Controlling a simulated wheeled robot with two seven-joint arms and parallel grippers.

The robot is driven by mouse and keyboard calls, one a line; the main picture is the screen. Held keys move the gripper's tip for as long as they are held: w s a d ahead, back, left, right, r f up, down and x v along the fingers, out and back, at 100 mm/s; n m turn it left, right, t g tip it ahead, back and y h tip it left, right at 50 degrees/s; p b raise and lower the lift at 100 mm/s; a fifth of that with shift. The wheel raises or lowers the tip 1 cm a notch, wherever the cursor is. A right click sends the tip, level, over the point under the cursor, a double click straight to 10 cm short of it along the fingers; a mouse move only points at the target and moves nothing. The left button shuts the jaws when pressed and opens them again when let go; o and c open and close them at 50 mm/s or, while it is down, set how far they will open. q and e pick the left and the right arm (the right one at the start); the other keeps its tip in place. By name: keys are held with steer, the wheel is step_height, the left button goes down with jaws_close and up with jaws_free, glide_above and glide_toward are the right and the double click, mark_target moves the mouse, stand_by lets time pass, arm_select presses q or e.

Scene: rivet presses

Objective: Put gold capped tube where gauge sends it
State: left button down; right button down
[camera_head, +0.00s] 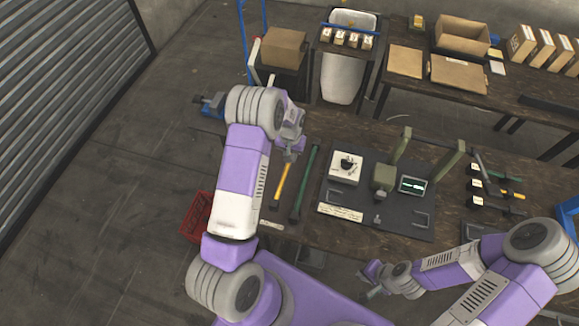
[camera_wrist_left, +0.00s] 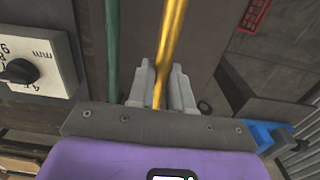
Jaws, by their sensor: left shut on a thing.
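A gold-yellow tube (camera_head: 279,187) is in my left gripper (camera_head: 290,152) over the left part of the dark bench. In the left wrist view the gold tube (camera_wrist_left: 172,30) runs between the two fingers of the left gripper (camera_wrist_left: 160,80), which are shut on it. I cannot make out a separate cap. A white box with a black dial knob (camera_head: 345,167) stands on the grey mat; it also shows in the left wrist view (camera_wrist_left: 60,62) with "mm" printed on it. A small lit display (camera_head: 412,185) sits on the mat. My right gripper (camera_head: 374,280) is low, near the front edge; its opening is unclear.
A green tube (camera_head: 305,183) lies right of the gold one. Green press parts (camera_head: 384,177) stand on the grey mat (camera_head: 400,222). Black blocks with white labels (camera_head: 475,185) are at right. A red crate (camera_head: 196,217) is on the floor at left. Boxes (camera_head: 462,35) fill the back table.

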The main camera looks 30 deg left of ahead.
arm_select(q)
step_height(320, 180, down, 6)
steer(key=shift+w+r, duration=0.1)
stand_by(0.4)
steer(key=c, duration=1)
jaws_free()
steer(key=shift+c, duration=0.2)
